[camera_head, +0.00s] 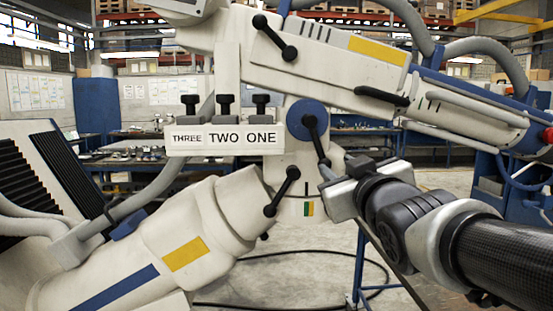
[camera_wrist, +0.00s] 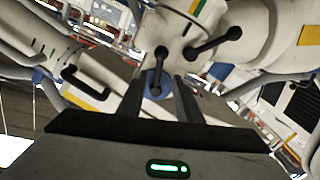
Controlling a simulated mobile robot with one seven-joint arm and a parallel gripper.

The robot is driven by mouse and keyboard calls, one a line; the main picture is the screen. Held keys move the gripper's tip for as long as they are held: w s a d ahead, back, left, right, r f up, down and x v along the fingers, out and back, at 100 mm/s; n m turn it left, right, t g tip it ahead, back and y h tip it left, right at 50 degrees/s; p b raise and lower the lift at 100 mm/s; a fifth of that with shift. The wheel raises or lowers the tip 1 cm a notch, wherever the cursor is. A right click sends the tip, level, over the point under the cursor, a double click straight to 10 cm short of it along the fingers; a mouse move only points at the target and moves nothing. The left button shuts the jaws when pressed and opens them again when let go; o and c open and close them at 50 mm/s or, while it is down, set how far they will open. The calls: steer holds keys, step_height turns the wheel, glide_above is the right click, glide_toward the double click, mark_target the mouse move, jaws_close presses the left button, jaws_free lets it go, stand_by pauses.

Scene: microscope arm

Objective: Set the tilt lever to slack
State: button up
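A black lever (camera_head: 317,138) with a ball end sits on a round blue hub (camera_head: 301,109) of the white microscope arm and points down, slightly right. A second black lever (camera_head: 282,191) is below it, beside a green-yellow mark (camera_head: 308,208). A third black lever (camera_head: 275,38) is on the upper arm. No label shows which is the tilt lever. My gripper (camera_head: 326,172) is just below and right of the hub lever. In the wrist view, its two fingers (camera_wrist: 158,90) are apart, with the hub lever (camera_wrist: 158,69) showing between and beyond them; contact cannot be told.
A white block labelled THREE, TWO, ONE (camera_head: 224,139) with black knobs is left of the hub. A black handle (camera_head: 382,96) is on the upper arm. A thick white lower arm (camera_head: 170,240) fills the lower left. Grey hoses (camera_head: 400,20) run above. Benches stand behind.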

mark_target(323, 157)
steer(key=w, duration=1.3)
steer(key=shift+a, duration=0.3)
steer(key=shift+s+f, duration=0.1)
steer(key=shift+f, duration=0.05)
jaws_close()
